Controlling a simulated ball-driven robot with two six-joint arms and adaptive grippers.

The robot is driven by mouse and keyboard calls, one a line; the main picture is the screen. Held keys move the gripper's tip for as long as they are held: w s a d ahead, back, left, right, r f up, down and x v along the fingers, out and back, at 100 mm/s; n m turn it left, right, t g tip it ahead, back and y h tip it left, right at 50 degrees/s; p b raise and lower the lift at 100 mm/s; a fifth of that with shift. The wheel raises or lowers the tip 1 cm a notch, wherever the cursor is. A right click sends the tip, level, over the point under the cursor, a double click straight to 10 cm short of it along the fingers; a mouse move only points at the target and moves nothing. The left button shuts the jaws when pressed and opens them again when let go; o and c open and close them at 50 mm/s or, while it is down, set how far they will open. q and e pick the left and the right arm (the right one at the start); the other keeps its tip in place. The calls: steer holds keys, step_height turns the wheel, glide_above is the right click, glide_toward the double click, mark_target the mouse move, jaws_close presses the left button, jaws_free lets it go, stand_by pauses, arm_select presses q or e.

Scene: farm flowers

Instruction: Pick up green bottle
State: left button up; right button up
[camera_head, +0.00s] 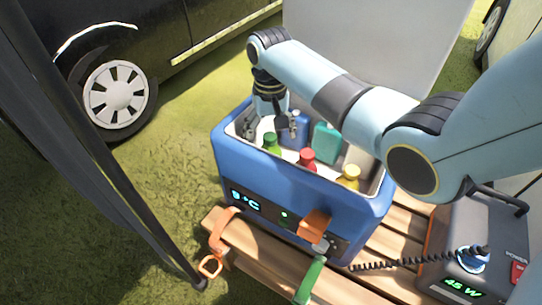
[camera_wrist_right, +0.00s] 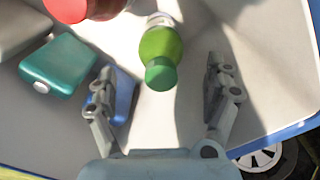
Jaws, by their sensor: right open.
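The green bottle (camera_head: 271,144) stands inside the blue cooler box (camera_head: 290,205), near its left end in the head view. My right gripper (camera_head: 270,129) reaches down into the cooler just behind the bottle in the head view. In the right wrist view my right gripper (camera_wrist_right: 161,88) is open, its fingers spread with nothing held. The bottle's lower part is hidden by the cooler wall in the head view. My left gripper is not in view.
A blue container (camera_head: 296,132), a teal container (camera_head: 327,142), a red-capped bottle (camera_head: 307,160) and a yellow-capped bottle (camera_head: 349,177) share the cooler. The cooler stands on a slatted wooden surface (camera_head: 245,245). A power box (camera_head: 480,245) with a coiled cable is at right.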

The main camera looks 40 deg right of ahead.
mark_target(270, 149)
steer(key=shift+f, duration=0.55)
step_height(270, 149, down, 4)
steer(key=shift+f+b, duration=0.2)
steer(key=shift+b, duration=0.9)
steer(key=c, duration=1)
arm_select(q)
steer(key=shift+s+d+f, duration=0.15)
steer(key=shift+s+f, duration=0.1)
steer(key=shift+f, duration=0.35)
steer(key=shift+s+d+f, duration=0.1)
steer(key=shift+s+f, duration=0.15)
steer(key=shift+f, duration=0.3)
arm_select(e)
jaws_close()
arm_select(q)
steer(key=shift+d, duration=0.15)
arm_select(e)
steer(key=shift+r, duration=0.1)
